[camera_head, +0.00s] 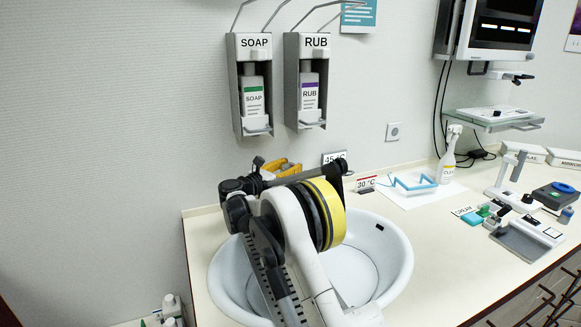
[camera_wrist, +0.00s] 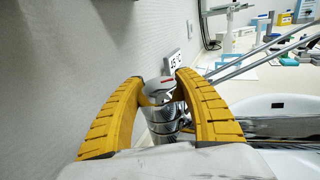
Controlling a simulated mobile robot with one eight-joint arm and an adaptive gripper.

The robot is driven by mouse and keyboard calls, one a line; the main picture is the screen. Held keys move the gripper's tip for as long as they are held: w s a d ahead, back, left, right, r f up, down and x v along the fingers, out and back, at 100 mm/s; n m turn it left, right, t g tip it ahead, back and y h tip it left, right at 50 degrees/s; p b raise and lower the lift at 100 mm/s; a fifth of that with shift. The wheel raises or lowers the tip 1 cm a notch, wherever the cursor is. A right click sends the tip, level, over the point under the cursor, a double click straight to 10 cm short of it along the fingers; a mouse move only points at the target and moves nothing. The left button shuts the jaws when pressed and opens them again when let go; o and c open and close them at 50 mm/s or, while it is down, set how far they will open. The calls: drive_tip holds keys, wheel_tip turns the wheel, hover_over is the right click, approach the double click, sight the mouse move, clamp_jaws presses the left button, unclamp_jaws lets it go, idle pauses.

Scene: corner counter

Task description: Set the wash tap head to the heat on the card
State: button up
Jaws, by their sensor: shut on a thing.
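In the wrist view, the tap head (camera_wrist: 163,118) is a ribbed chrome body with a pale cap and a red mark on top. My gripper (camera_wrist: 160,97) has its yellow fingers on both sides of the tap head and is shut on it. In the head view, my gripper (camera_head: 280,168) shows only as a bit of yellow behind my arm, and the tap head is hidden there. A 45 °C sign (camera_head: 334,158) is near the wall behind the basin; it also shows in the wrist view (camera_wrist: 174,61). A 30 °C card (camera_head: 366,184) with a red band stands on the counter.
The white basin (camera_head: 396,262) lies under my arm. SOAP (camera_head: 252,92) and RUB (camera_head: 309,92) dispensers hang above on the wall. Blue-framed glasses (camera_head: 413,182), a spray bottle (camera_head: 446,160) and several small devices stand to the right.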

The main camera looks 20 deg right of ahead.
drive_tip(key=shift+a, duration=0.1)
drive_tip(key=m+g+h+p, duration=0.1)
drive_tip(key=m+g, duration=0.1)
drive_tip(key=g, duration=0.2)
drive_tip(key=shift+m, duration=0.4)
drive_tip(key=shift+s+f+m+g+h, duration=0.15)
drive_tip(key=shift+m+g+h, duration=0.35)
drive_tip(key=shift+g, duration=0.5)
drive_tip(key=shift+m+g+b, duration=0.4)
drive_tip(key=shift+m+g, duration=0.3)
drive_tip(key=shift+g, duration=0.2)
drive_tip(key=o, duration=1.2)
drive_tip(key=shift+r+t+p, duration=0.25)
drive_tip(key=shift+t+p, duration=0.05)
